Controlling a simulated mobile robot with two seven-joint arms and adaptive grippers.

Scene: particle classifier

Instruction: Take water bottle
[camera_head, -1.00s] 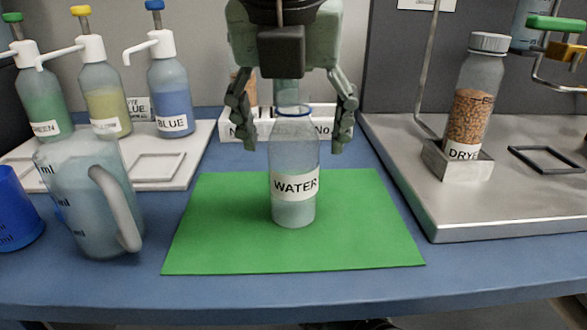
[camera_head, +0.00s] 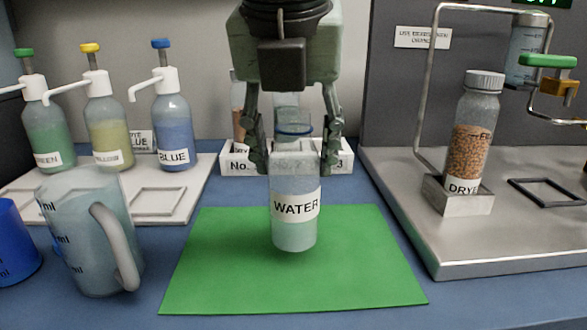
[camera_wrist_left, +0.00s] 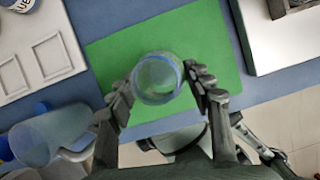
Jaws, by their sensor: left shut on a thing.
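The water bottle (camera_head: 295,225) is clear with a blue rim and a white WATER label. It stands upright over the green mat (camera_head: 370,280) and seems slightly raised from it. My left gripper (camera_head: 296,165) comes from above and behind, its fingers shut on the bottle's upper sides. In the left wrist view the bottle (camera_wrist_left: 158,78) shows from above between the fingers of my left gripper (camera_wrist_left: 160,88). My right gripper is not in view.
A clear measuring jug (camera_head: 80,235) and a blue cup (camera_head: 15,245) stand at the left. Several pump bottles stand on a white tray (camera_head: 110,200) behind. A DRYE bottle (camera_head: 472,135) sits on a metal platform (camera_head: 450,245) at right. A white rack (camera_head: 340,160) is behind the bottle.

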